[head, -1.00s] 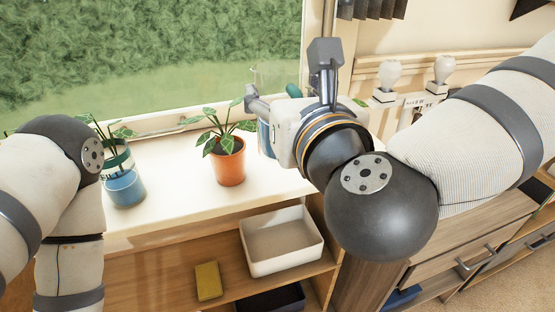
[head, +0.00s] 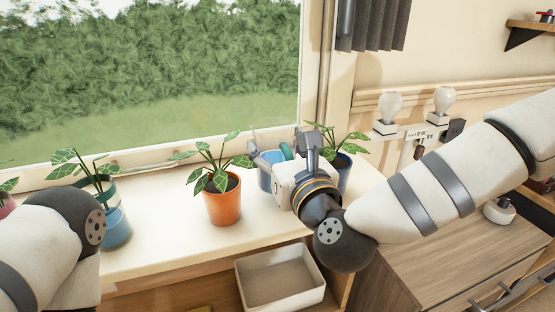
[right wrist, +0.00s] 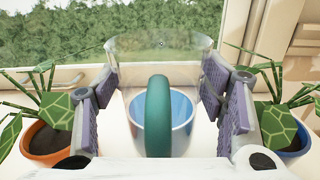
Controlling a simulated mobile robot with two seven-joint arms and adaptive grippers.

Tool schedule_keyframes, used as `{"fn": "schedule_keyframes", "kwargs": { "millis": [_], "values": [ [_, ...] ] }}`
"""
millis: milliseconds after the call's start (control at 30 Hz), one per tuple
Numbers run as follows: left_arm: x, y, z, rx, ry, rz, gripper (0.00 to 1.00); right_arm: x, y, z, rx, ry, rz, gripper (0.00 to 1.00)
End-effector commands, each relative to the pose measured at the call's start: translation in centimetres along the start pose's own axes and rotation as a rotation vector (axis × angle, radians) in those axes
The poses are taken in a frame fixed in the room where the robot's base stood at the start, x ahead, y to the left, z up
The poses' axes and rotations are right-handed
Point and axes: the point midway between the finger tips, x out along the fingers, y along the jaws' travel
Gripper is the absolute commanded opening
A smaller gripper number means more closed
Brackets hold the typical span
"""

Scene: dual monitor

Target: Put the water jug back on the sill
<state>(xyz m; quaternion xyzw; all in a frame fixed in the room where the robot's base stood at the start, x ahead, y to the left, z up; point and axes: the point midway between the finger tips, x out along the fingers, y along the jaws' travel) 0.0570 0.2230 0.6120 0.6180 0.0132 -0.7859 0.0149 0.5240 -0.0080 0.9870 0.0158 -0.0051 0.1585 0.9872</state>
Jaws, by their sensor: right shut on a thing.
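The water jug (right wrist: 193,60) is clear with a green handle (right wrist: 157,115) and a blue lower part (head: 268,175). My right gripper (head: 268,148) is shut on it, with a finger pad at each side in the right wrist view (right wrist: 160,95). The jug is upright over the sill (head: 165,235), between the orange-potted plant and a dark blue-potted plant. The gripper partly hides it in the head view. I cannot tell whether its base touches the sill. My left gripper is out of view; only that arm shows at left.
The orange-potted plant (head: 222,205) stands left of the jug, and the dark blue-potted plant (head: 344,170) close right. A white bin (head: 280,280) sits on the shelf below. White lamps (head: 390,108) are at right.

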Motion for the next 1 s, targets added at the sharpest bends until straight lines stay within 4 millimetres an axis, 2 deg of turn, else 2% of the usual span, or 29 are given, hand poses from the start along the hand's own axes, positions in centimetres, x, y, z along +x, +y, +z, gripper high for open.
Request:
{"fn": "schedule_keyframes", "kwargs": {
  "millis": [33, 100, 300, 467, 500, 567, 867, 967, 1000],
  "values": [
    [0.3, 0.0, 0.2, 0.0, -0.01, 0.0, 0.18, -0.1, 0.2, -1.7, 0.002, 0.012, 0.005, 0.12],
    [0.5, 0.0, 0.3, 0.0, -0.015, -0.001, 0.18, -0.1, 0.2, -2.6, 0.001, 0.008, 0.005, 0.12],
    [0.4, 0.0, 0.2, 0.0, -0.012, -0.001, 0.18, -0.2, 0.1, -2.4, 0.002, 0.003, 0.005, 0.12],
    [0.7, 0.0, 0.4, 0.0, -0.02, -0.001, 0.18, -0.2, 0.1, -3.0, 0.003, 0.006, 0.003, 0.12],
    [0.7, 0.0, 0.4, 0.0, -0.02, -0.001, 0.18, -0.2, 0.1, -3.1, 0.002, 0.008, 0.003, 0.68],
    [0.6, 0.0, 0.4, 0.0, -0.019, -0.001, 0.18, -0.2, 0.1, -3.0, 0.002, 0.007, 0.004, 0.82],
    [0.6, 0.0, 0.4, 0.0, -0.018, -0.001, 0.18, -0.2, 0.1, -2.9, 0.001, 0.006, 0.004, 0.84],
    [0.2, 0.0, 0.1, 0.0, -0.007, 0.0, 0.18, -0.2, 0.2, -2.1, -0.001, 0.0, 0.005, 0.84],
    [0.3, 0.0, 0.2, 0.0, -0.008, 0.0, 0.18, -0.8, 0.1, -2.4, 0.001, 0.005, 0.005, 0.84]
  ]
}}
